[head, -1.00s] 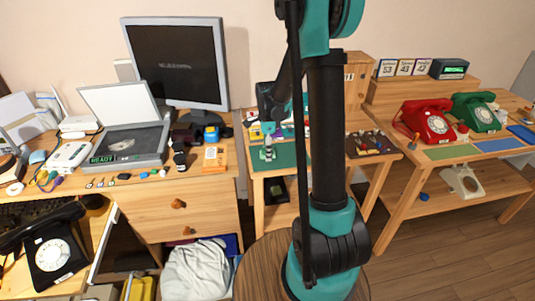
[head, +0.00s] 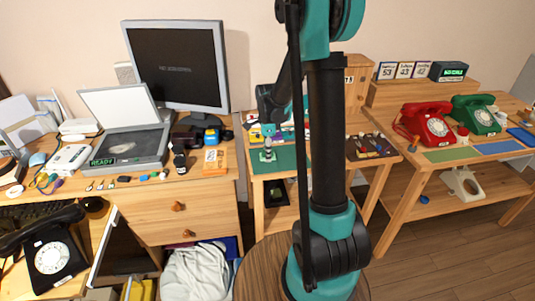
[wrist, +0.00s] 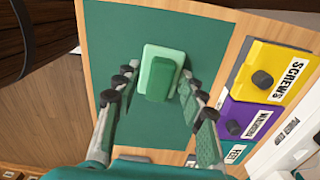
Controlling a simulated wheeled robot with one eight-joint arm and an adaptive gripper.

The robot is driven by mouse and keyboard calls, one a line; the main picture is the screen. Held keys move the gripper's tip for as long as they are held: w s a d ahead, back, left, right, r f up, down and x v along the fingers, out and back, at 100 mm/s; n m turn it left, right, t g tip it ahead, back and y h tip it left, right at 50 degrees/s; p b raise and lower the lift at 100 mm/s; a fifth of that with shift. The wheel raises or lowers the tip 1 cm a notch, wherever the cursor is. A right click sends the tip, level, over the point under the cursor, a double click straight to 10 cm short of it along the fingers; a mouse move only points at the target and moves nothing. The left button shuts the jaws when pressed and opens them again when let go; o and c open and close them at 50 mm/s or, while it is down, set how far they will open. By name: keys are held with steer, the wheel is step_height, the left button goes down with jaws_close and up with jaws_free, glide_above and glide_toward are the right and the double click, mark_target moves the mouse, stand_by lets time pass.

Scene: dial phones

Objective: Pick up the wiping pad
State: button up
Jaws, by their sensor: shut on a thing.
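The wiping pad (wrist: 147,57), a pale green slab with a darker green grip block on top, is over the dark green mat (wrist: 120,120) in the wrist view. My gripper (wrist: 159,80) has one finger on each side of the pad and is shut on it. The wrist view does not clearly show whether the pad touches the mat or is just above it. In the head view, the green mat (head: 290,158) lies on the middle table, and my arm hides part of it.
Yellow (wrist: 270,70) and purple (wrist: 245,113) labelled bins stand right of the mat in the wrist view. A red phone (head: 427,122) and a green phone (head: 478,115) stand on the right table. A monitor (head: 178,62) and a black phone (head: 50,250) are at left.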

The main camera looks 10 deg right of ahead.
step_height(320, 180, up, 20)
steer(key=shift+f, duration=0.15)
stand_by(0.4)
